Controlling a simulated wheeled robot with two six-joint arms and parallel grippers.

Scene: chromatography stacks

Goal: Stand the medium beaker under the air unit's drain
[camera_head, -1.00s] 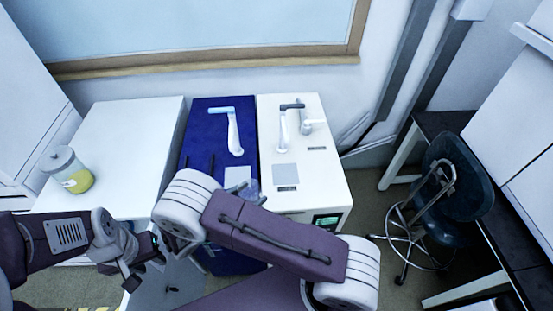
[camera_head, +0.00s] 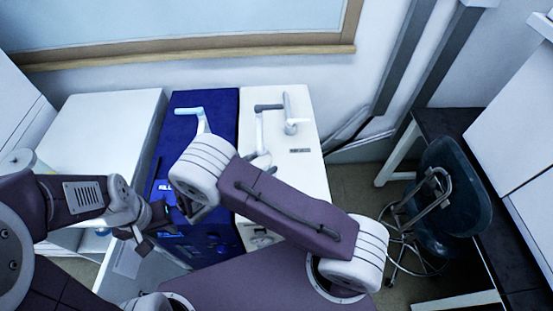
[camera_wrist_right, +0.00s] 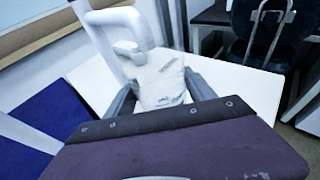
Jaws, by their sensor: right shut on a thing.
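My right gripper (camera_wrist_right: 160,95) is shut on a clear beaker (camera_wrist_right: 160,75), which sits between its two grey fingers over the white unit's top. A thick white spout (camera_wrist_right: 130,22) bends down at the beaker's upper left; I cannot tell whether its mouth is over the rim. In the head view my forearm hides most of the right gripper and beaker. The white unit (camera_head: 297,128) carries a grey-armed spout (camera_head: 268,107). The blue unit (camera_head: 212,103) beside it has a light-blue spout (camera_head: 188,111).
A white cabinet top (camera_head: 105,115) is left of the blue unit. A lidded jar (camera_head: 18,160) there is mostly hidden by my left arm. A second upright tap (camera_head: 290,112) stands on the white unit. A dark chair (camera_head: 447,205) stands at right.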

